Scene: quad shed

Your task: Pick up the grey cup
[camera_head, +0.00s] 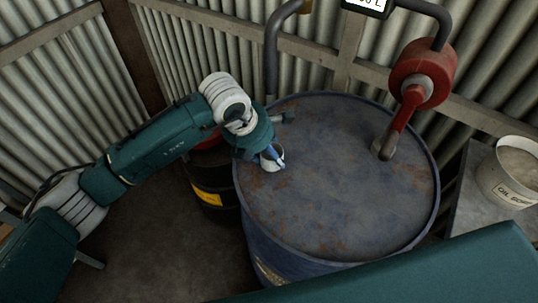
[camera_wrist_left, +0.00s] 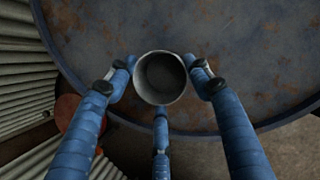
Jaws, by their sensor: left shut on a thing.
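The grey cup (camera_wrist_left: 161,78) shows in the left wrist view as a round open cup seen from above, and it looks empty. It also shows in the head view (camera_head: 272,157) near the left edge of the blue drum's top. My left gripper (camera_wrist_left: 161,84) is shut on the cup, with blue fingers on both sides and one below it. In the head view, my left gripper (camera_head: 273,156) partly hides the cup. I cannot tell whether the cup touches the drum top. My right gripper is not in view.
The rusty blue drum (camera_head: 340,200) has a red hand pump (camera_head: 421,75) at its right rear and a grey pipe at its left rear. A dark barrel (camera_head: 213,180) stands left of it. A white bucket (camera_head: 510,175) stands on the right. Corrugated walls close off the back.

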